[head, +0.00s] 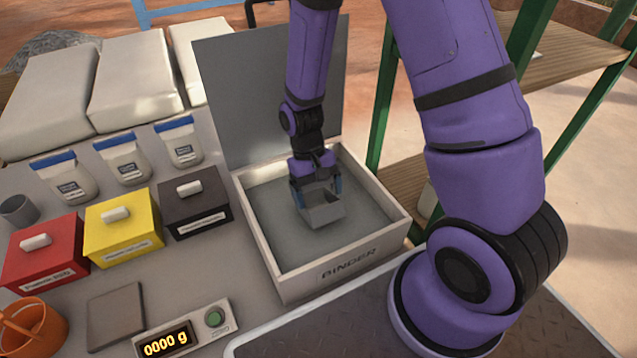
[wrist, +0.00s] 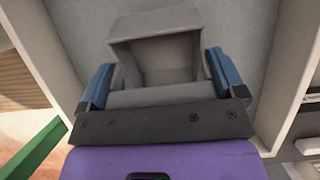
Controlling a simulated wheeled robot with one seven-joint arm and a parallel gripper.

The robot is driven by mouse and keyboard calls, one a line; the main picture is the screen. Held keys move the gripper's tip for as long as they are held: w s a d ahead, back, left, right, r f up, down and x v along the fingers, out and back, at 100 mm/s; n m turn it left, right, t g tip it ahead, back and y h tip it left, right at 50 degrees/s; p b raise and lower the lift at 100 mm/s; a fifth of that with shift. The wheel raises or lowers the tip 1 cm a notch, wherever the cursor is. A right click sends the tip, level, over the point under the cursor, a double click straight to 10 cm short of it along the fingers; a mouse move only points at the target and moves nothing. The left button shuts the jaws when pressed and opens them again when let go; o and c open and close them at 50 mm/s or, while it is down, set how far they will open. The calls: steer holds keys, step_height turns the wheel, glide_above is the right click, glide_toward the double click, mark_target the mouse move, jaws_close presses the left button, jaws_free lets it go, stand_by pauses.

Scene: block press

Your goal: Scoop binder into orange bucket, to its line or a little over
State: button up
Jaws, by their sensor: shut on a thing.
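The binder bin (head: 283,288) is an open white box labelled BINDER, with grey powder, the binder (head: 276,240), spread across it. My gripper (head: 316,186) is inside the bin's opening, shut on a grey box-shaped scoop (head: 322,214). The scoop is at or just above the powder; I cannot tell whether it touches. In the wrist view the scoop (wrist: 160,45) sits between the blue fingertips, and its visible inside looks empty. The orange bucket (head: 33,326) stands at the lower left, partly cut off, with its handle showing. Its line and inside are not clear.
A scale (head: 187,330) reads 0000 g beside a grey plate (head: 116,314). Red (head: 43,254), yellow (head: 123,227) and dark (head: 194,200) lidded boxes stand left of the bin. The raised grey lid (head: 240,95) stands behind it. Several small bags and a grey cup (head: 18,210) are farther left.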

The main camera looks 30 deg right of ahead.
steer(key=shift+f, duration=0.55)
steer(key=shift+w+f, duration=0.25)
steer(key=shift+w, duration=0.05)
steer(key=shift+t, duration=0.9)
steer(key=w, duration=0.1)
steer(key=w+f, duration=0.1)
steer(key=w, duration=0.2)
steer(key=shift+f, duration=0.55)
steer(key=shift+s+f+t, duration=0.15)
steer(key=shift+s+t, duration=0.4)
steer(key=shift+t, duration=0.35)
steer(key=shift+s+f+t, duration=0.1)
steer(key=shift+s+t, duration=0.4)
steer(key=shift+t, duration=0.4)
steer(key=shift+r, duration=0.3)
steer(key=r, duration=0.5)
steer(key=s+r, duration=0.1)
steer(key=r, duration=0.9)
steer(key=shift+s+r, duration=0.15)
steer(key=shift+r, duration=0.1)
steer(key=shift+s+r, duration=0.2)
steer(key=shift+r, duration=0.65)
steer(key=shift+s+r, duration=0.15)
steer(key=shift+r, duration=0.65)
